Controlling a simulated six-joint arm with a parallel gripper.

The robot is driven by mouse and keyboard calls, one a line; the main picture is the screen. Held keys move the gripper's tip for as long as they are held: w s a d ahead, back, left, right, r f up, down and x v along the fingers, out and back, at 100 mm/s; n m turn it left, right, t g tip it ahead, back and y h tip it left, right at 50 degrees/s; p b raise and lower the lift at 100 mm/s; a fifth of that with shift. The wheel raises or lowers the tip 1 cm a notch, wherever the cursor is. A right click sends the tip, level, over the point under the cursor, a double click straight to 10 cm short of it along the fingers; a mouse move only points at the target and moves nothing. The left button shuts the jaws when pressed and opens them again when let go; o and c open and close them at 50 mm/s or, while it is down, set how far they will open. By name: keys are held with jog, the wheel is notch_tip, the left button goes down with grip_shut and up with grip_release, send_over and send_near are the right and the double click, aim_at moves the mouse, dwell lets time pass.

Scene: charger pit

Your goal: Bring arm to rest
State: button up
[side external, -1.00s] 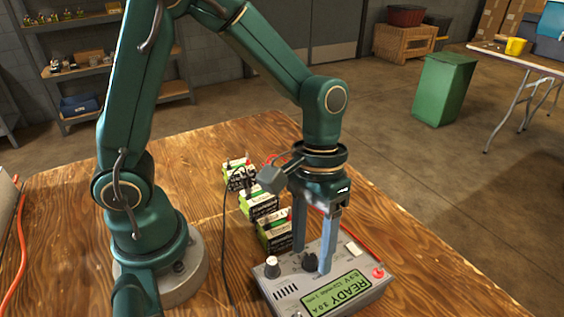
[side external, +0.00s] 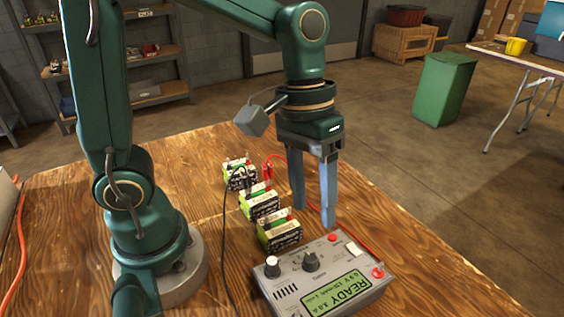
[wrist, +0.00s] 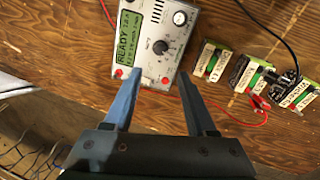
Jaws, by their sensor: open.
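My gripper (side external: 314,215) is open and empty. Its two blue-grey fingers hang above the table, just behind the charger in the side view, and they also show in the wrist view (wrist: 158,90). The grey charger (side external: 290,285) lies on the wooden table, its green screen reading READY; it also shows in the wrist view (wrist: 166,14). Its dark dial and red buttons are uncovered. Several green and white battery packs stand in a row beside it, the nearest (side external: 279,233) close to the charger's back edge.
The wooden table (side external: 75,215) is mostly bare left of the packs. A black cable (side external: 225,250) and a red lead (side external: 350,232) run across it. A green bin (side external: 444,90) and a folding table (side external: 520,62) stand away on the floor.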

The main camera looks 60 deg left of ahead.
jog(key=s+a+r+m+t+y, duration=0.1)
jog(key=s+a+r+t+y, duration=0.1)
jog(key=s+a+t, duration=0.3)
jog(key=shift+s+a+r+m+t, duration=0.3)
jog(key=shift+a+r+m, duration=0.1)
jog(key=shift+a, duration=0.55)
